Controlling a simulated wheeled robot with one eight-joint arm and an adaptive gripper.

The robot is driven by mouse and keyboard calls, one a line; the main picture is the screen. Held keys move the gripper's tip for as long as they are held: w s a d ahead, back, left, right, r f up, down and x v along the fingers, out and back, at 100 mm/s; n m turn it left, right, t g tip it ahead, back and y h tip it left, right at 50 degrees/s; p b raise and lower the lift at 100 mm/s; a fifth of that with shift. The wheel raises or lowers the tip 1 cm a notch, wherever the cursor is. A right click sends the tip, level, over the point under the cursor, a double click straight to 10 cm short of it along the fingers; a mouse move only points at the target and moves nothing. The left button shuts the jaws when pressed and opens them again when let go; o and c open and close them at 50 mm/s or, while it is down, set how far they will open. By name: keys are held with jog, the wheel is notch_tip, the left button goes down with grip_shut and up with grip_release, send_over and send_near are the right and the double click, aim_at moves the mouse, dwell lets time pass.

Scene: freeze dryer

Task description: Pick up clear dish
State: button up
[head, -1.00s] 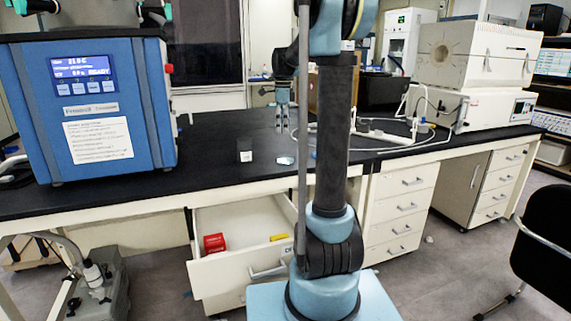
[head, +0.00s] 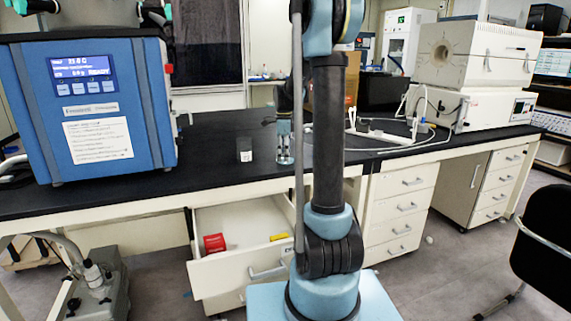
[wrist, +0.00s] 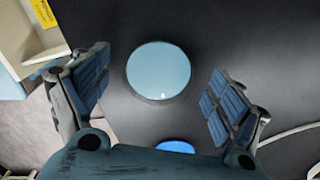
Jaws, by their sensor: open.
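The clear dish (wrist: 159,71) shows in the wrist view as a round, pale blue disc on the black bench top. My gripper (wrist: 160,95) is open, with one ribbed finger to the left of the dish and one to the right. Neither finger appears to touch it. The dish is hard to make out there behind the fingers.
A blue freeze dryer (head: 88,105) stands on the bench at left. An open drawer (head: 240,228) below holds a red box (head: 214,243) and a yellow item (head: 279,238). A blue round object (wrist: 175,147) lies near the dish. White tubing (head: 395,148) lies to the right.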

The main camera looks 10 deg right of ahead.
jog(key=shift+f, duration=0.4)
jog(key=c, duration=1.2)
